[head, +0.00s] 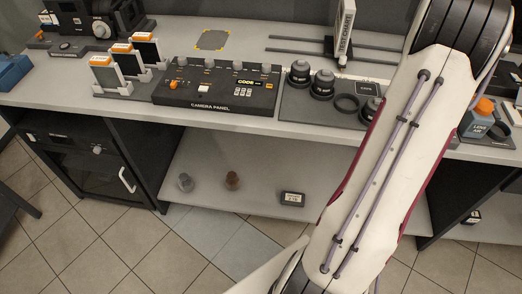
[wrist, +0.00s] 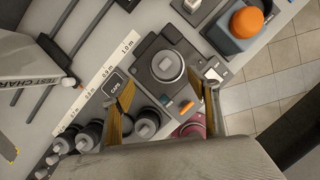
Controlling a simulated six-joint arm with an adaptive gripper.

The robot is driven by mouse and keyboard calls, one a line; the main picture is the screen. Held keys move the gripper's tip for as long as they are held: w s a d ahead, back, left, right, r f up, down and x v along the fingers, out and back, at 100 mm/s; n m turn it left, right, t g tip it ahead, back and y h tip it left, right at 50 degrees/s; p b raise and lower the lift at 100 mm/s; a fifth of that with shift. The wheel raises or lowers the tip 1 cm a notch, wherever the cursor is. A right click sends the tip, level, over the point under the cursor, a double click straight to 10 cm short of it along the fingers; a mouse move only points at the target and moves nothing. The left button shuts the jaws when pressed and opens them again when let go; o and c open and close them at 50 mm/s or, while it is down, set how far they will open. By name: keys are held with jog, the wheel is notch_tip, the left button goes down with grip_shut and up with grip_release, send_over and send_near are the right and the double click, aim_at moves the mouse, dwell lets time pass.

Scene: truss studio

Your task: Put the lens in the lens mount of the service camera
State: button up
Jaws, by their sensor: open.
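In the wrist view my gripper (wrist: 166,112) is open, with its two tan fingers apart and nothing seen between them. Beyond the fingertips is a grey device with a round, capped-looking fitting (wrist: 168,66); it may be the service camera, but I cannot tell for sure. A dark lens-like cylinder (wrist: 146,124) with a grey top stands near the left finger. Several similar ones stand further left. In the head view dark lenses (head: 322,83) stand on a grey mat (head: 296,103) beside an empty-looking black ring (head: 346,103). My arm hides the gripper there.
A small "CAPS" plate (wrist: 117,84) and a white scale strip (wrist: 98,77) lie near the device. A pink round thing (wrist: 188,130) shows partly behind my wrist. An orange-topped blue bottle (wrist: 246,22) stands beyond. The camera panel (head: 218,88) fills the bench middle.

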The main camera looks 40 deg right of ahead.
jog(key=w+a+r+m+t, duration=0.1)
jog(key=w+a+r+m, duration=0.15)
jog(key=w+a, duration=0.4)
jog(key=w+a+r+m, duration=0.2)
jog(key=w+a+r, duration=0.2)
jog(key=a, duration=0.5)
jog(key=w+a+r+m+t+y, duration=0.1)
jog(key=a+r+m, duration=0.15)
jog(key=a, duration=1.05)
jog(key=w+a+r+m+t+y, duration=0.15)
jog(key=a+m, duration=0.25)
jog(key=a, duration=1)
jog(key=s+a+f+m, duration=0.2)
jog(key=s+a+m, duration=0.1)
jog(key=a, duration=0.4)
jog(key=s+a+f+m+y, duration=0.1)
jog(key=s+a+f+m, duration=0.1)
jog(key=s+a, duration=0.4)
jog(key=s+a+f+m+t+y, duration=0.1)
jog(key=s+a+m, duration=0.3)
jog(key=a, duration=0.4)
jog(key=shift+s+a+f, duration=0.15)
jog(key=shift+f, duration=0.5)
